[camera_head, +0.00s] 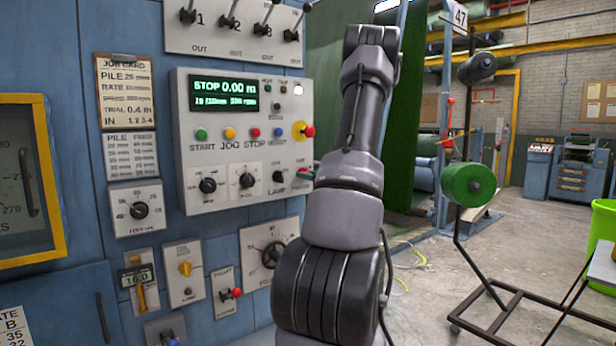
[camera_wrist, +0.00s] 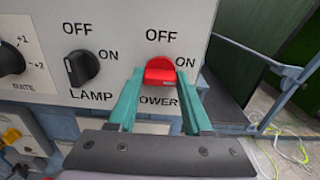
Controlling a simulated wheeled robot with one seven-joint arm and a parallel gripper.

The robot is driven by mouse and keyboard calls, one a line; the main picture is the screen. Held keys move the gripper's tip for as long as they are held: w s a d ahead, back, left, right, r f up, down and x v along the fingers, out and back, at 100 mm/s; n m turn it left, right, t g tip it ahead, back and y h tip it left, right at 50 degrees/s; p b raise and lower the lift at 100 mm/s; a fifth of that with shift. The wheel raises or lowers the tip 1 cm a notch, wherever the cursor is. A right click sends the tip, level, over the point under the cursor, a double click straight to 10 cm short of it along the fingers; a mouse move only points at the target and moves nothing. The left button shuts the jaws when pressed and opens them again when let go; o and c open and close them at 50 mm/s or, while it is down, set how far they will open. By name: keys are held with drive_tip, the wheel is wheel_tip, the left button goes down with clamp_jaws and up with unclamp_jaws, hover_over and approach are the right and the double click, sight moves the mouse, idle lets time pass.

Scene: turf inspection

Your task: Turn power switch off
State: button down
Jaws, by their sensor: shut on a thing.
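The power switch (camera_wrist: 160,71) is a red knob on the light grey control panel, with OFF printed above it and ON to its upper right. The first letter of its POWER label is hidden behind my gripper. My gripper (camera_wrist: 158,85) has its two teal fingers on either side of the red knob, shut on it. In the head view the gripper's tip (camera_head: 306,174) shows small at the panel's lower right, mostly hidden by my arm. I cannot tell exactly which way the knob points.
A black LAMP knob (camera_wrist: 82,68) sits just left of the power switch. A red emergency button (camera_head: 307,131) on a yellow base is above. The panel (camera_head: 240,190) juts out from the blue cabinet. A green reel (camera_head: 468,184) on a stand is to the right.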

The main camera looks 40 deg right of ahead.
drive_tip(key=shift+n, duration=0.3)
drive_tip(key=n, duration=1.7)
drive_tip(key=shift+f, duration=0.1)
idle(0.3)
drive_tip(key=shift+c, duration=1.6)
unclamp_jaws()
drive_tip(key=s, duration=1.1)
